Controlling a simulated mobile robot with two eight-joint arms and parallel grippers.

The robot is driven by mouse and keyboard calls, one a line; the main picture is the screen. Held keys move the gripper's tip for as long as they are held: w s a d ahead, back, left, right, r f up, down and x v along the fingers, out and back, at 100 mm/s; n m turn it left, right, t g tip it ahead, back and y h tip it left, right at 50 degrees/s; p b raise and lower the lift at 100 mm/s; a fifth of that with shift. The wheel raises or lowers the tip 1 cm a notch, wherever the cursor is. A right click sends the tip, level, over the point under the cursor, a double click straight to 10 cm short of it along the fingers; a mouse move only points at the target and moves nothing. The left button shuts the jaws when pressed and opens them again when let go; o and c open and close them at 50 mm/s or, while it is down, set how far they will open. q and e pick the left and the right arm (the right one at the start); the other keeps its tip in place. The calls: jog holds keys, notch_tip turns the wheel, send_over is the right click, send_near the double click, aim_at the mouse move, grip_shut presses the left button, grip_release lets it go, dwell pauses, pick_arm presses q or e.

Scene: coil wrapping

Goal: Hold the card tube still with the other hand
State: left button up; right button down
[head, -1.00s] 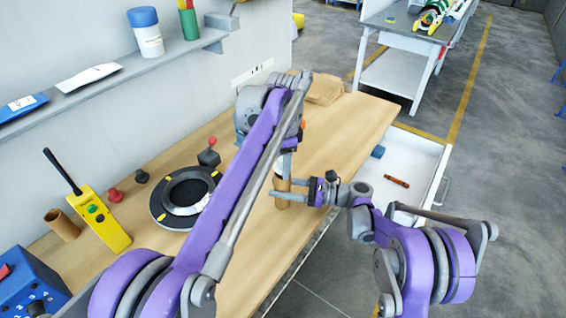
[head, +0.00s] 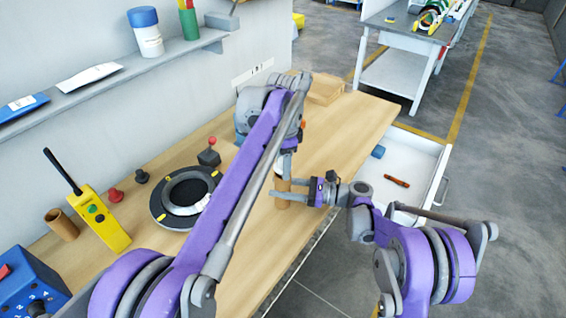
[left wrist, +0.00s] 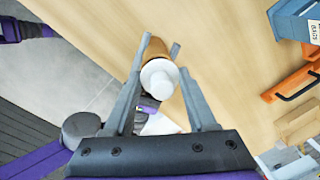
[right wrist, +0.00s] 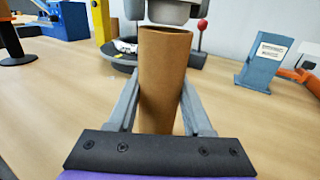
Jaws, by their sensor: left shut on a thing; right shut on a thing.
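The brown card tube (head: 283,204) stands upright on the wooden bench. It fills the gap between the fingers in the right wrist view (right wrist: 165,85). My right gripper (head: 279,189) is shut around its side, coming from the right. My left gripper (left wrist: 166,58) points down just above the tube, with its fingers either side of a white round-ended piece (left wrist: 157,80). The tube shows partly behind that piece in the left wrist view (left wrist: 175,50). What exactly the white piece is, and whether it touches the tube, I cannot tell. My left arm hides part of the bench.
A black round stand with a grey ring (head: 185,196) lies left of my left arm. A yellow handset (head: 98,218), another brown tube (head: 62,224) and a blue box (head: 28,287) stand further left. A cardboard box (head: 325,90) is at the back. An open white drawer (head: 408,160) is at right.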

dwell(0.4)
dwell(2.3)
dwell(2.7)
jog(key=shift+c, duration=1.2)
grip_release()
